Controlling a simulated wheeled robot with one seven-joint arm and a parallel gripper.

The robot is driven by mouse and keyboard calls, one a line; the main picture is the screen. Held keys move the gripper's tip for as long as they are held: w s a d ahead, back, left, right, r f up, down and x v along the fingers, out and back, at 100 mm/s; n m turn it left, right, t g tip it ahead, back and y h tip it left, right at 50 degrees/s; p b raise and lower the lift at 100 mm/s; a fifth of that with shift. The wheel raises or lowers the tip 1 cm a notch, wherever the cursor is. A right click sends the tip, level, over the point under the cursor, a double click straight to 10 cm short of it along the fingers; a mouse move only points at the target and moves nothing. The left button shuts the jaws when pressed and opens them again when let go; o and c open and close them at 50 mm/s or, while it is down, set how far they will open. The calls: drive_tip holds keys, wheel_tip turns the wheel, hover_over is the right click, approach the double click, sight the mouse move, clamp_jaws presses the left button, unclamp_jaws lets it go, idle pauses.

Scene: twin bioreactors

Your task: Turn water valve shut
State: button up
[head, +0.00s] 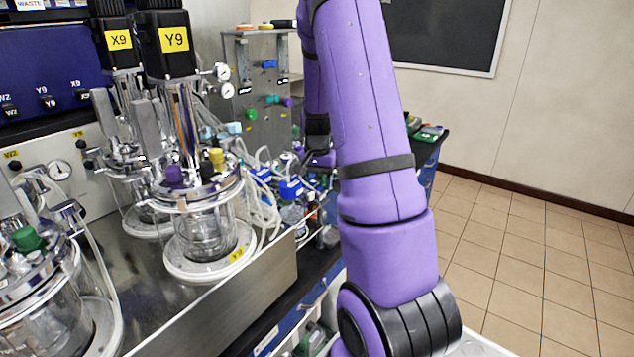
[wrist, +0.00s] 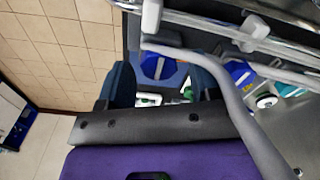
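In the wrist view my gripper (wrist: 160,76) shows two dark blue fingers set well apart, with nothing held between them. A blue round object (wrist: 158,66) shows beyond the gap; I cannot tell its distance. In the head view my purple arm crosses the middle and largely hides the gripper. A metal panel (head: 240,62) behind the reactors carries small coloured handles: a blue one (head: 269,64), a green one (head: 251,114) and a purple one (head: 287,102). I cannot tell which of these, if any, is the water valve.
Glass reactors X9 (head: 119,40) and Y9 (head: 174,39) stand at left with loose tubing. In the wrist view a grey hose (wrist: 235,105) passes close by the right finger, and metal rails (wrist: 215,28) run across the top. Tiled floor (head: 530,270) at right is clear.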

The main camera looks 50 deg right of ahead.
sight(317, 184)
wheel_tip(317, 184, up, 11)
idle(0.6)
drive_tip(key=shift+f, duration=0.1)
idle(0.4)
